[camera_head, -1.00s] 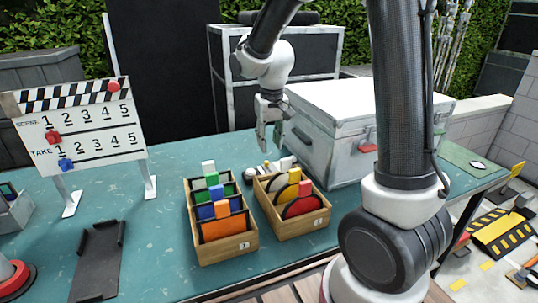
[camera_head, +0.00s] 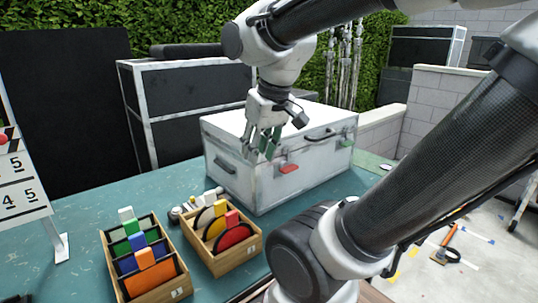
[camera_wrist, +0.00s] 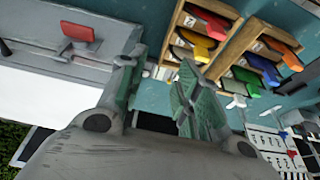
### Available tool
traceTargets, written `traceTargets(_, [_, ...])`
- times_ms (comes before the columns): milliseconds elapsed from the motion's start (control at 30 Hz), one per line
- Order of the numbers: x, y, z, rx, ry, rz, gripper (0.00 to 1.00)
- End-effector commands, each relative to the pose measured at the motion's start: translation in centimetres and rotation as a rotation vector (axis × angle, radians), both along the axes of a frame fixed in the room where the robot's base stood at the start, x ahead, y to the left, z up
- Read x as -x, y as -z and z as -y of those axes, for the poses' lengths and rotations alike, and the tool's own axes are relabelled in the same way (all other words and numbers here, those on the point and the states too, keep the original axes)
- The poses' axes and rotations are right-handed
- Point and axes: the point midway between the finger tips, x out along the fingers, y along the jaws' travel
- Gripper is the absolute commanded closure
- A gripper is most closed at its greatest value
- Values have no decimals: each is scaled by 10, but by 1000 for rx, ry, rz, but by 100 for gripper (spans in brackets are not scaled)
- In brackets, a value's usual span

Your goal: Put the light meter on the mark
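My gripper (camera_head: 260,143) is in front of the white case in the head view, with its grey-green fingers apart and nothing between them. The fingers also show spread in the wrist view (camera_wrist: 160,98). I cannot make out the light meter for certain. A group of small white and dark items (camera_head: 196,203) lies behind the two wooden boxes, partly hidden by them. A small white oval (camera_head: 386,167) is on the far right end of the table; I cannot tell whether it is the mark.
The white case (camera_head: 300,165) has red and green latches. Two wooden boxes, one with orange, blue and green cards (camera_head: 180,289) and one with red and yellow discs (camera_head: 243,259), stand at the front. A clapperboard (camera_head: 20,190) is at left. Bare teal table (camera_head: 85,212) lies behind the boxes.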

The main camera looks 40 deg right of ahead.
Motion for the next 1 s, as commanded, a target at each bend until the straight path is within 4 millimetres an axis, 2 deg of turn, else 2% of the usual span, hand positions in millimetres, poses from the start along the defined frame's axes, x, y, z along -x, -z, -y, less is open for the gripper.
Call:
traceTargets(33, [13,0,3,2,2,17,67])
traceTargets(100, [24,2,5,3,0,29,65])
traceTargets(200, [29,3,5,-2,14,31,47])
traceTargets(267, [23,3,4,-16,50,20,36])
traceTargets(300, [15,3,3,-31,89,6,28])
traceTargets(333, [7,3,2,-46,127,-6,27])
traceTargets(467, [-40,9,-8,-123,366,-74,27])
traceTargets(567, [-82,23,-18,-178,589,-130,27])
traceTargets(667, [-124,44,-31,-219,816,-178,27])
traceTargets(800, [-175,86,-51,-249,1124,-235,27])
traceTargets(900, [-201,117,-63,-258,1307,-257,27])
traceTargets(1000, [-218,141,-73,-259,1439,-268,27])
